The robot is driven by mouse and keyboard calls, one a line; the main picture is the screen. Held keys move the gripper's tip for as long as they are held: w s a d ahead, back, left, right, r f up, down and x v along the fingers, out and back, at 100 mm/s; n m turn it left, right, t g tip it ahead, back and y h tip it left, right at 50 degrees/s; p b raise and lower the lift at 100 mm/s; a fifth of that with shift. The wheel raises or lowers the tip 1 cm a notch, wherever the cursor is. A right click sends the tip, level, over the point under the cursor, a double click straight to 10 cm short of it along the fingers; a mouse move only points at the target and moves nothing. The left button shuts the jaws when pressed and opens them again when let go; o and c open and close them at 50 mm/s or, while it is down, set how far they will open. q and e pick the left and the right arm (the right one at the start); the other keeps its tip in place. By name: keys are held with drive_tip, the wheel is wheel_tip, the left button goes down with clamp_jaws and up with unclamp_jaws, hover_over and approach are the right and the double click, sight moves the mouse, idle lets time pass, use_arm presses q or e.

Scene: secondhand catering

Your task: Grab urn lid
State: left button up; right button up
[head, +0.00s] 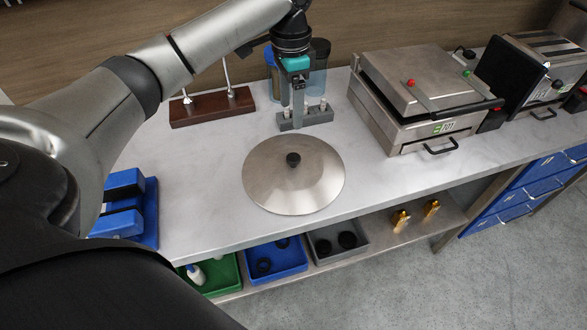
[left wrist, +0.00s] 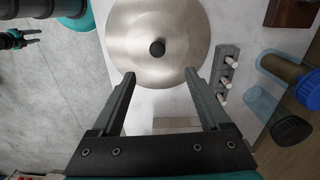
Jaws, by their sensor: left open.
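The urn lid (head: 293,185) is a wide, round metal dome with a small black knob (head: 293,159) on top. It lies on the grey worktop near the front edge. My left gripper (head: 298,108) points down behind the lid, in front of the pegged grey holder in the picture. In the left wrist view, its fingers (left wrist: 160,73) are apart with nothing between them. The lid (left wrist: 158,20) and its knob (left wrist: 157,48) lie just beyond the fingertips there. A dark gripper (left wrist: 32,37), seemingly my right one, shows small at the left edge of that view.
A grey holder with white pegs (left wrist: 228,72) stands behind the lid. A blue item (head: 150,212) is at left. Bins (head: 275,262) sit on the shelf below.

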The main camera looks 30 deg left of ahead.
use_arm(q)
hover_over(294, 157)
drive_tip(key=f, duration=0.8)
drive_tip(key=shift+a+f+b, duration=0.3)
drive_tip(key=shift+a+b, duration=0.05)
drive_tip(key=shift+b, duration=0.05)
drive_tip(key=shift+d+f+b, duration=0.15)
drive_tip(key=shift+f, duration=1.2)
drive_tip(key=shift+d+f+b, duration=0.1)
drive_tip(key=shift+f+b, duration=0.05)
drive_tip(key=shift+f, duration=1.15)
drive_tip(key=shift+c, duration=0.3)
clamp_jaws()
drive_tip(key=shift+r, duration=0.1)
